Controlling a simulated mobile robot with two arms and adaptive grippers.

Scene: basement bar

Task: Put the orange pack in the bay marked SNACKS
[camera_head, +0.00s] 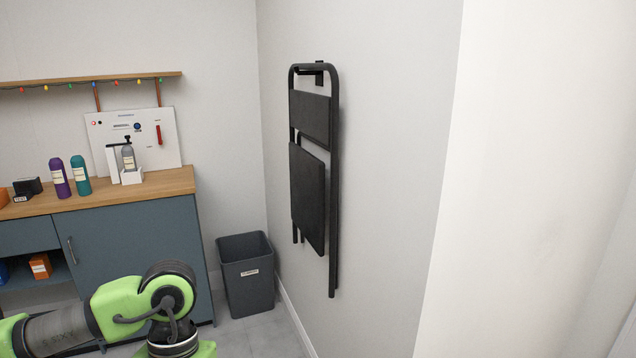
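An orange box (40,266) with a pale label stands in the open compartment under the counter at the far left. Another orange object (3,198) is cut off by the left edge on the counter top. I cannot tell which of them is the orange pack. No bay with a readable SNACKS mark is in view. A green and grey link of my arm crosses the lower left, in front of the cabinet. Neither gripper shows.
The wooden counter (130,190) holds purple (59,178) and teal (80,175) bottles and a bottle in a white holder (130,165). A grey bin (246,275) stands in the corner. A folded black chair (312,180) hangs on the right wall.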

